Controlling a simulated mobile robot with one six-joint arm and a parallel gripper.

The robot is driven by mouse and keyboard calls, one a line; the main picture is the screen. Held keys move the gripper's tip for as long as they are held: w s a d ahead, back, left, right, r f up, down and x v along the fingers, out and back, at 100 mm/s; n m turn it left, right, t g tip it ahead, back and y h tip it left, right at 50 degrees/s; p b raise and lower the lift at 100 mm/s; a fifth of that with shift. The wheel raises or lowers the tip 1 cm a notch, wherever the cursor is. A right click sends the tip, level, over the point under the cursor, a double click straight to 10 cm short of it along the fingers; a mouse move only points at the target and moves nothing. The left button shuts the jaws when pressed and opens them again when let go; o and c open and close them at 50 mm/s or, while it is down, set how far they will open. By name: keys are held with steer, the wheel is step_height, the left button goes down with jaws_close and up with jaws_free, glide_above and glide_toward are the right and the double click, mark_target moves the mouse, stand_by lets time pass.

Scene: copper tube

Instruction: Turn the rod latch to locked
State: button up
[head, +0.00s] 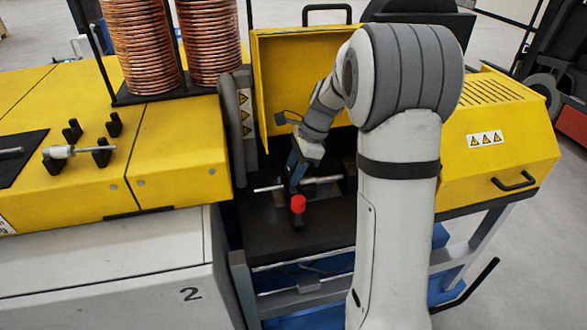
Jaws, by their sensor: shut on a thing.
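The rod latch shows in the head view as a thin metal rod (270,189) lying roughly level above a dark bench. A red knob (298,203) on a dark stem stands just in front of the rod. My gripper (293,184) reaches down from behind and is shut at the rod, close above the red knob. The fingertips are small and partly hidden, so the exact grip point is hard to see. The right end of the rod runs into a dark fixture (325,190), partly hidden by my arm.
A raised yellow cover (290,75) stands behind the bench, and a yellow vented housing (500,130) stands to the right. Yellow machine panels (175,150) with black brackets lie to the left. Copper coils (140,45) stand at the back left. The dark bench front (285,235) is clear.

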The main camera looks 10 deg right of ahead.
steer(key=shift+n, duration=0.3)
steer(key=n+p, duration=0.1)
steer(key=n+g+p, duration=0.1)
steer(key=shift+w+r+n, duration=0.15)
steer(key=shift+w+n, duration=0.05)
steer(key=shift+n, duration=0.2)
steer(key=n, duration=0.1)
steer(key=n+g+h+p, duration=0.1)
steer(key=n, duration=0.1)
steer(key=shift+w+a+n+g, duration=0.1)
steer(key=shift+w+n+g, duration=0.1)
steer(key=shift+n+g, duration=0.1)
steer(key=n, duration=0.2)
steer(key=n+g+h+p, duration=0.1)
steer(key=n, duration=0.1)
steer(key=n+p, duration=0.1)
steer(key=n, duration=0.1)
steer(key=shift+w+a+h, duration=0.2)
steer(key=shift+a+h, duration=0.1)
steer(key=shift+h, duration=0.1)
steer(key=shift+n, duration=0.3)
steer(key=o, duration=1)
